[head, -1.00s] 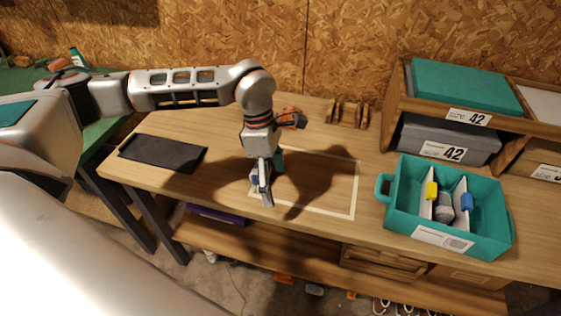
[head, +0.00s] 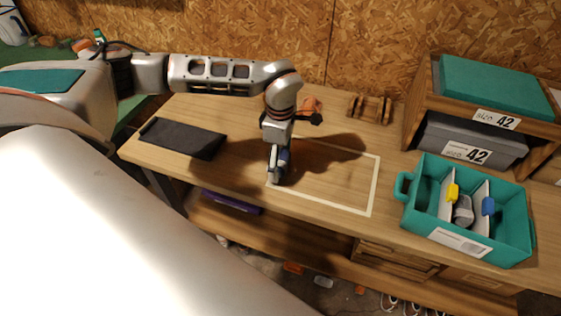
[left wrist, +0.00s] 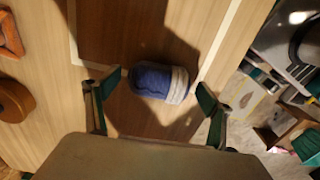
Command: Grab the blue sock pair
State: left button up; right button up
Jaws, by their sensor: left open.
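The blue sock pair (left wrist: 158,82) is a rolled bundle, dark blue with a pale grey band at one end. In the left wrist view my left gripper (left wrist: 160,90) is open, with one teal fingertip on each side of the socks and visible gaps between. My right gripper is not in view.
A teal bin (head: 413,212) with dividers and a grey rolled item stands at the right. Behind it is a wooden shelf with a grey box (head: 480,145). A black mat (head: 182,138) lies left. A wooden rack (head: 370,107) stands at the back. The outlined area's right is clear.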

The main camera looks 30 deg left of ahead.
pick_arm(q)
jog(key=shift+f, duration=0.15)
jog(key=c, duration=1.2)
